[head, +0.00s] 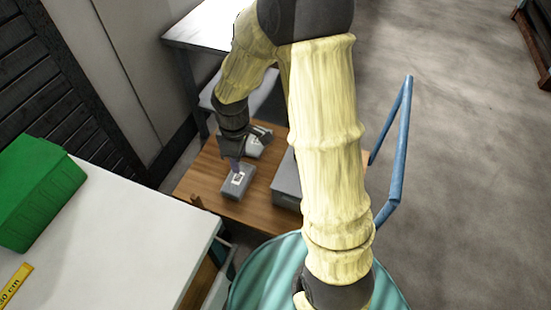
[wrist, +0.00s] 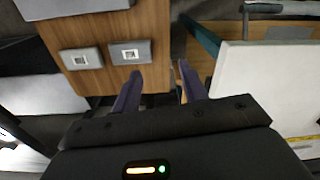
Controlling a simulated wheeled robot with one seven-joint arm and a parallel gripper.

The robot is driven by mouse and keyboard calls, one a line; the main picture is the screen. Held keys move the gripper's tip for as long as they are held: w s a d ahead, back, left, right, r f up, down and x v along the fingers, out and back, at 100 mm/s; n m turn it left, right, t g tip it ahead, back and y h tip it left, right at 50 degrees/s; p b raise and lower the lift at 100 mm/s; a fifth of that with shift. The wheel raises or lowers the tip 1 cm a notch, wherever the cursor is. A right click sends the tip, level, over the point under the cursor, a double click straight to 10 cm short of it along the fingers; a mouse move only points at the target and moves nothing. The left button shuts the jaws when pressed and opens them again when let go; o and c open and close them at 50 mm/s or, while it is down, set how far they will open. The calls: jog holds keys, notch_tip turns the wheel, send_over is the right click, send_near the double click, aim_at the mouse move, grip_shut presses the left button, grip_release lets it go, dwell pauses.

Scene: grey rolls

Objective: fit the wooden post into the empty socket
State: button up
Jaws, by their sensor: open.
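Two grey socket blocks lie on a low wooden table (wrist: 158,25). The near block (head: 230,191) shows a pale square socket on top and is the right-hand block in the wrist view (wrist: 117,60). The far block (head: 262,149) is partly behind my gripper in the head view and is on the left in the wrist view (wrist: 70,67). I cannot tell which socket is empty. My gripper (head: 235,163) is over the table close to the near block. Its fingers are apart in the wrist view (wrist: 160,72). I cannot make out the wooden post with certainty.
A larger grey box (head: 286,184) stands right of the blocks. A white counter (head: 130,235) with a green bin (head: 38,190) is at the left. A grey bench (head: 262,98) stands behind the table. A blue rail (head: 400,140) and open floor are at the right.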

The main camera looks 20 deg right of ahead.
jog(key=s+d+r+m+t, duration=0.2)
jog(key=s+d+r+m, duration=0.5)
jog(key=s+m, duration=0.2)
jog(key=m, duration=0.2)
jog(key=shift+s+m+t, duration=0.15)
jog(key=shift+m+t, duration=0.15)
jog(key=w+p+v, duration=0.1)
jog(key=p+v, duration=0.6)
jog(key=shift+w+r+p, duration=0.3)
jog(key=shift+r+p, duration=0.1)
jog(key=shift+r, duration=0.05)
